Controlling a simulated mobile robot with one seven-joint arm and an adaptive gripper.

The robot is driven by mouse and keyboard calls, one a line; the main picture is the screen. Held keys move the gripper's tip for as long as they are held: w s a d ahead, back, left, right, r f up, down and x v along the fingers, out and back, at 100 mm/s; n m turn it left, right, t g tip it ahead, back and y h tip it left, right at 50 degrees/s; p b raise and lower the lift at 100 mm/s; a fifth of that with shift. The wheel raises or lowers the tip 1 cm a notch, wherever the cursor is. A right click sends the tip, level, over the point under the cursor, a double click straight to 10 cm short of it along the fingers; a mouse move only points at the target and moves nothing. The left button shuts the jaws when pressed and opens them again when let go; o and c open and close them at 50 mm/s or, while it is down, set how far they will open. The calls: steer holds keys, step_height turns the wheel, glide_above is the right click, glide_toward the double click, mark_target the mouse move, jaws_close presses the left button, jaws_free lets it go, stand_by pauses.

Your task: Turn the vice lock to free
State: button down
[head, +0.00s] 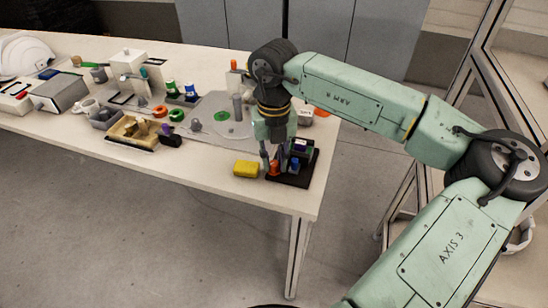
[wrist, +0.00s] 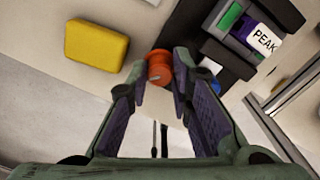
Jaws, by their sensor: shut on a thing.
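The vice (head: 303,150) is a dark device on a black base at the table's right front corner; it also shows in the wrist view (wrist: 228,48), holding a white block marked PEAK (wrist: 264,40) between green and purple parts. An orange knob (wrist: 159,68) stands at its near left, also seen in the head view (head: 274,169). A blue knob (head: 295,165) is to its right. My gripper (wrist: 160,60) points down with its fingertips closed around the orange knob; it also shows in the head view (head: 269,162). Which knob is the lock cannot be told.
A yellow block (head: 246,169) lies on the table (head: 200,180) just left of the knob. A grey plate with a green disc (head: 222,116) and several small parts lie farther left. The table's front edge is close.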

steer(key=shift+f+b, duration=0.1)
steer(key=shift+b, duration=0.3)
steer(key=n+b, duration=0.2)
steer(key=n, duration=0.1)
steer(key=shift+f+b, duration=0.15)
steer(key=shift+b, duration=0.2)
steer(key=n+b, duration=0.3)
steer(key=n, duration=0.3)
steer(key=shift+b, duration=0.4)
steer(key=n, duration=0.2)
steer(key=n+b, duration=0.1)
steer(key=n, duration=0.1)
steer(key=shift+r+n, duration=0.2)
steer(key=shift+n, duration=0.2)
steer(key=shift+n+b, duration=0.5)
steer(key=shift+n, duration=1.5)
steer(key=c, duration=1.7)
jaws_free()
